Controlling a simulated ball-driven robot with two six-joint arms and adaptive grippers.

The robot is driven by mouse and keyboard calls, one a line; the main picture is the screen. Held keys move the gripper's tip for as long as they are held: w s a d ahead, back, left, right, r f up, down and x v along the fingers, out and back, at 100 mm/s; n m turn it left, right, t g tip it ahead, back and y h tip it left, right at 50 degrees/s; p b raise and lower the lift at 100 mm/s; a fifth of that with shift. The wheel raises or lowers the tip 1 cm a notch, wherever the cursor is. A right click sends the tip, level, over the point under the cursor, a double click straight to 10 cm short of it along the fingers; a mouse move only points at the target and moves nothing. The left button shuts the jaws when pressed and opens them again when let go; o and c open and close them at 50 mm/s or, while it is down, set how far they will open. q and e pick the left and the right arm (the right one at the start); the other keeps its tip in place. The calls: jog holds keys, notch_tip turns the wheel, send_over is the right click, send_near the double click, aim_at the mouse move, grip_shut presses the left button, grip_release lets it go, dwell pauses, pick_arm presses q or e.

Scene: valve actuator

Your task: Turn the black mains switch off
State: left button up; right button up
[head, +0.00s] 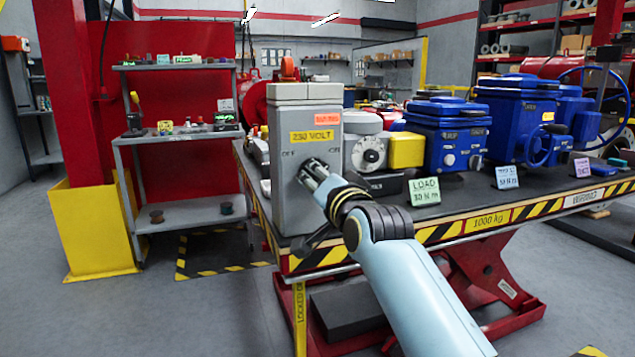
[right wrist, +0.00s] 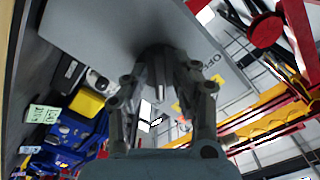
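A tall grey switch box (head: 292,112) with a yellow "230 VOLT" label stands at the table's near left corner. "OFF" is printed on the left of its front face, and another marking on the right is partly legible. My right gripper (head: 311,174) is at the front face, over the switch, which it mostly hides in the head view. In the right wrist view, the black mains switch (right wrist: 157,60) is between the fingers of my right gripper (right wrist: 163,75). The fingers look spread, with gaps beside the switch; contact is unclear. My left gripper is not in view.
Right of the box on the table (head: 470,222) are a grey dial device (head: 370,153), a yellow block (head: 406,150) and blue valve actuators (head: 447,135). A green "LOAD" card (head: 425,191) stands near the front edge. A grey shelf rack (head: 185,140) stands at left.

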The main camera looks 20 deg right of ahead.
grip_shut()
jog(key=n+p, duration=0.2)
jog(key=n, duration=0.1)
jog(key=shift+p, duration=0.35)
jog(key=n+p, duration=0.1)
jog(key=n, duration=0.3)
jog(key=shift+d, duration=0.15)
jog(key=n+p, duration=0.1)
jog(key=n, duration=0.3)
jog(key=shift+d+f+n, duration=0.1)
jog(key=shift+n, duration=0.2)
jog(key=n, duration=0.6)
jog(key=shift+d, duration=0.15)
jog(key=shift+n, duration=0.3)
jog(key=shift+o, duration=1.4)
grip_release()
